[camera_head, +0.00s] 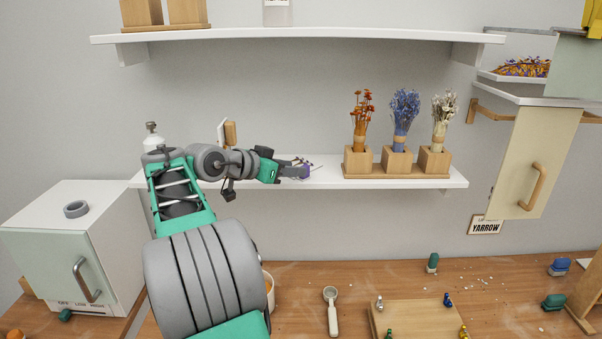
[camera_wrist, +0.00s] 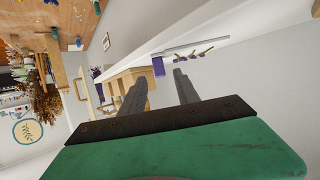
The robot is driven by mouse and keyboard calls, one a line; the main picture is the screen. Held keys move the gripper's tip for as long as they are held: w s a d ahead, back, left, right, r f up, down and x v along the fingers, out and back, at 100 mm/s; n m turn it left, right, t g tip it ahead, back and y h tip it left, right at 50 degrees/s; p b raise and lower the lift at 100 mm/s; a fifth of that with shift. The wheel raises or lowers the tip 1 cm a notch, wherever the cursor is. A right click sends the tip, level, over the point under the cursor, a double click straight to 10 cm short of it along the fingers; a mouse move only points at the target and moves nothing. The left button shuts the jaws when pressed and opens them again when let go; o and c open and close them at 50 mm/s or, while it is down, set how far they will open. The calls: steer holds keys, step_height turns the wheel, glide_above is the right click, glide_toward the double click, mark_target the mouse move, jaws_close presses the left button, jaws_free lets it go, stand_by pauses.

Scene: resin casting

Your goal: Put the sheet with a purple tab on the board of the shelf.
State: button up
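The sheet is a thin pale piece with small dried flowers on it (camera_head: 315,167), at the middle of the lower white shelf board (camera_head: 400,184). Its purple tab (camera_head: 307,170) points toward my gripper (camera_head: 299,172). In the wrist view the purple tab (camera_wrist: 158,66) shows between and just beyond the fingertips of my gripper (camera_wrist: 159,77), with gaps at both sides. The fingers are apart and hold nothing. The sheet's pale edge (camera_wrist: 197,43) shows beyond the tab. I cannot tell whether the sheet lies flat on the board.
Three wooden blocks with dried flowers (camera_head: 397,162) stand right of the sheet on the same board. A white bottle (camera_head: 152,138) stands at its left end. An upper shelf (camera_head: 300,37) runs above. A cabinet with an open door (camera_head: 525,160) is at the right.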

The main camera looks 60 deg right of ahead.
steer(key=v, duration=0.7)
steer(key=w+a+f+n+t+y, duration=0.2)
steer(key=w+a+f+n+t, duration=0.3)
steer(key=a, duration=0.3)
steer(key=w+a+f+n+t+y, duration=0.2)
steer(key=w+a+f+n+t, duration=0.1)
steer(key=w+a+n, duration=0.4)
steer(key=s+a+f+n+y, duration=0.3)
steer(key=a+f, duration=0.2)
steer(key=a, duration=0.5)
steer(key=s+a+f+n+y, duration=0.3)
steer(key=a+f, duration=0.1)
steer(key=a, duration=0.6)
steer(key=s+a+f+n+y, duration=0.2)
steer(key=a+f, duration=0.3)
steer(key=a, duration=0.5)
steer(key=shift+s+a+f+n+y+b, duration=0.2)
steer(key=shift+s+f+n+y+b, duration=0.15)
steer(key=shift+s+n, duration=0.5)
